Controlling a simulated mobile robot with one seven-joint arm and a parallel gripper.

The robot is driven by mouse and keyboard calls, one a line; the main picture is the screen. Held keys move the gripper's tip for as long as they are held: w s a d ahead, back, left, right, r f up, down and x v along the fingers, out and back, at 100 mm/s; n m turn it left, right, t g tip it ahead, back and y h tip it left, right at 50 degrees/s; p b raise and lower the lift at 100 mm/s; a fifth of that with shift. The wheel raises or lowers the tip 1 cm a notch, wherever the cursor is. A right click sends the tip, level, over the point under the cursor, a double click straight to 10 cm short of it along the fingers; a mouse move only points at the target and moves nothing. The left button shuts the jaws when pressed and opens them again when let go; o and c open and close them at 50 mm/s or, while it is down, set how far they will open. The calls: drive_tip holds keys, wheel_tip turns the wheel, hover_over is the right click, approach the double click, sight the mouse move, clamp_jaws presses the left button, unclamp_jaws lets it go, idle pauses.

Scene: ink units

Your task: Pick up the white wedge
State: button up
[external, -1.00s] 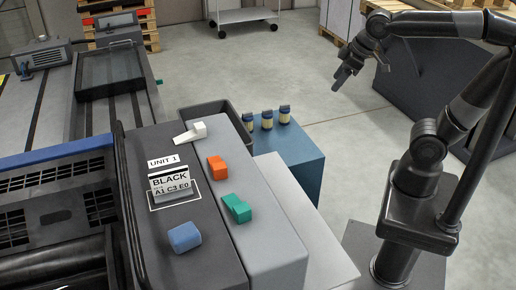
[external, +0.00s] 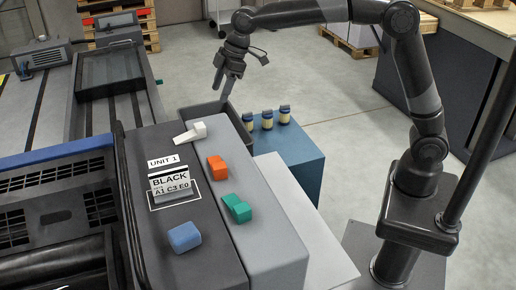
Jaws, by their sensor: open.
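The white wedge (external: 191,132) lies on the grey top of the ink unit, near its far end. It has a thicker block end at the right and a thin end at the left. My gripper (external: 228,88) is open and empty. It hangs in the air with its fingers pointing down, above and beyond the wedge and a little to its right in the picture. It does not touch the wedge.
An orange block (external: 217,168), a green wedge (external: 237,208) and a blue block (external: 184,237) lie on the unit. A "BLACK" label card (external: 172,183) stands beside them. A dark bin (external: 215,108) is behind the unit. Three small jars (external: 267,119) stand on a blue cabinet (external: 290,155).

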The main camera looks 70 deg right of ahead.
sight(201, 125)
drive_tip(key=shift+n, duration=0.4)
drive_tip(key=x, duration=0.4)
drive_tip(key=w+a+x, duration=0.1)
drive_tip(key=x, duration=0.4)
drive_tip(key=r+x, duration=0.1)
drive_tip(key=x, duration=0.3)
drive_tip(key=shift+w+a+f, duration=0.35)
drive_tip(key=shift+w+f, duration=0.05)
drive_tip(key=shift+c, duration=0.2)
drive_tip(key=c, duration=1)
drive_tip(key=shift+r, duration=0.1)
drive_tip(key=shift+c, duration=0.2)
